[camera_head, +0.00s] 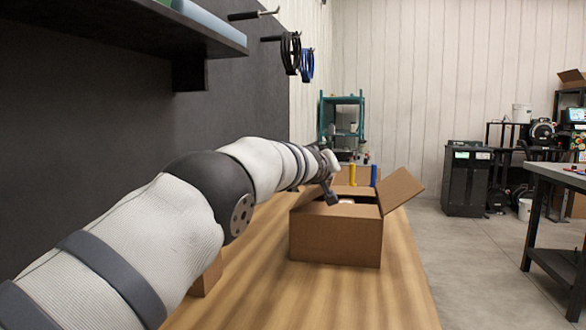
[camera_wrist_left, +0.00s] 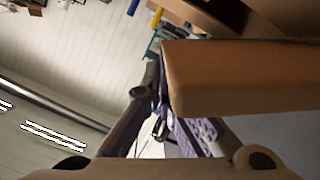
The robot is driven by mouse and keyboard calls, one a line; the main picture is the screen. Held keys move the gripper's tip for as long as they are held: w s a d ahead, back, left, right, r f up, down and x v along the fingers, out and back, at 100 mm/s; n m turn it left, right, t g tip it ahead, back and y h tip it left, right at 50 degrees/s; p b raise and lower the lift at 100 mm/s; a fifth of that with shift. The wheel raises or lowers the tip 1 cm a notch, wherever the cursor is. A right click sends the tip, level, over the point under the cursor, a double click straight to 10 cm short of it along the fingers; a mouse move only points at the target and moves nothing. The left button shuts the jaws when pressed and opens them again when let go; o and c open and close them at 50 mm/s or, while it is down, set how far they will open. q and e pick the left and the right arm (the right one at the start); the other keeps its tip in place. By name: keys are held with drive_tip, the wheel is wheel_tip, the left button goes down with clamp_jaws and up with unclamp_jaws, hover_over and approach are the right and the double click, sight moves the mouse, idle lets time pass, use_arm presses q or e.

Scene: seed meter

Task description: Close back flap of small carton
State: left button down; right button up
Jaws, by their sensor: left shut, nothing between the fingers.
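The small brown carton (camera_head: 335,237) stands upright on the wooden table, its top at least partly open. Its right flap (camera_head: 401,190) sticks up and outward. A left flap (camera_head: 309,195) is partly hidden by my left arm. My left gripper (camera_head: 330,192) is at the carton's top, towards its far left. In the left wrist view the fingers (camera_wrist_left: 156,88) are shut and empty. A brown cardboard panel (camera_wrist_left: 245,78) is close beside them and covers part of one finger; I cannot tell whether they touch. The back flap is not clearly distinguishable. My right gripper is out of view.
Another brown cardboard piece (camera_head: 342,176), a yellow cylinder (camera_head: 352,174) and a blue cylinder (camera_head: 374,175) show behind the carton. A small brown block (camera_head: 207,276) lies partly behind my arm. The wooden table (camera_head: 390,300) is clear in front. A dark shelf (camera_head: 190,35) overhangs the left.

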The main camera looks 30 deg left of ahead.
use_arm(q)
drive_tip(key=shift+w+d+f+m, duration=0.15)
drive_tip(key=shift+f+m, duration=0.1)
drive_tip(key=shift+f, duration=0.15)
drive_tip(key=shift+w+d+f+m, duration=0.1)
drive_tip(key=shift+d+f+m, duration=0.05)
drive_tip(key=shift+f+m, duration=0.15)
drive_tip(key=shift+d+f+m+g+y+b, duration=0.45)
drive_tip(key=shift+f+m+y+b, duration=0.2)
drive_tip(key=shift+m, duration=0.5)
drive_tip(key=shift+w+d+f+b, duration=0.15)
drive_tip(key=shift+d+f+b, duration=0.05)
drive_tip(key=shift+f+b, duration=0.4)
drive_tip(key=shift+d+f+m, duration=0.25)
drive_tip(key=shift+f+m, duration=0.2)
drive_tip(key=shift+m, duration=0.15)
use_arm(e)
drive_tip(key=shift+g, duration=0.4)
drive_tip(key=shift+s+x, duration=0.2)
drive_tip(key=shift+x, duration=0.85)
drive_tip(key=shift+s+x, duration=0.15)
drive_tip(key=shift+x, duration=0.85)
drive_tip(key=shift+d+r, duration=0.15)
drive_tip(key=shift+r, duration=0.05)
